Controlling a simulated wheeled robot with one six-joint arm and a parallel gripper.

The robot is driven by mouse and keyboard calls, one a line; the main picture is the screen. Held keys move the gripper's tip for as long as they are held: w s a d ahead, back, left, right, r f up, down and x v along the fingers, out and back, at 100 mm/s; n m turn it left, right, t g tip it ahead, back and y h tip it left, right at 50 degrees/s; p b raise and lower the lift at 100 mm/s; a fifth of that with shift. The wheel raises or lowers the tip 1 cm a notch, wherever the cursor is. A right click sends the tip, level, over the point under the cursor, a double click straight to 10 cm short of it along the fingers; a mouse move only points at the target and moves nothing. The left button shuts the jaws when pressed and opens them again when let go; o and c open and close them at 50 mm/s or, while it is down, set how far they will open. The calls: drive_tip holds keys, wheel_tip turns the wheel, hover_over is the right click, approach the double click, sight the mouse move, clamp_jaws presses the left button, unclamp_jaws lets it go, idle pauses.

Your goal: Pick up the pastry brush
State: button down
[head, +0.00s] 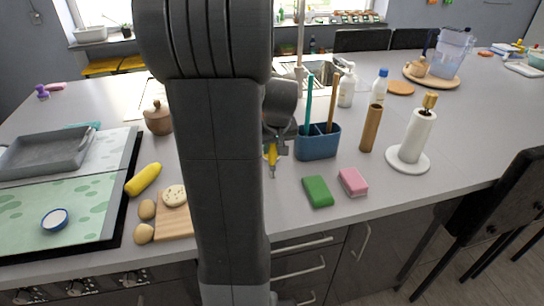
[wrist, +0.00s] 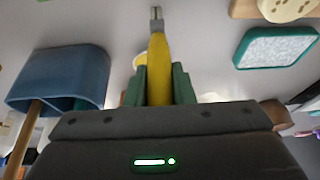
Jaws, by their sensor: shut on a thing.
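My gripper (head: 276,148) is shut on the pastry brush, gripping its yellow handle. The brush (head: 271,154) points downward in the head view, held beside the blue caddy. In the wrist view the yellow handle (wrist: 158,68) lies between the two green fingers (wrist: 158,86), and a small grey end (wrist: 156,14) points away from the gripper. The part of the brush inside and behind the jaws is hidden. I cannot tell how far its tip is from the counter.
The blue caddy (head: 318,146) with tall utensils stands just right of my gripper. A green sponge (head: 318,191) and a pink sponge (head: 353,182) lie front right. A cutting board (head: 174,224) with food is left. A paper towel roll (head: 418,135) stands further right.

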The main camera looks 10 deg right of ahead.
drive_tip(key=shift+r, duration=0.15)
wheel_tip(320, 180, up, 10)
drive_tip(key=shift+f, duration=0.1)
idle(0.3)
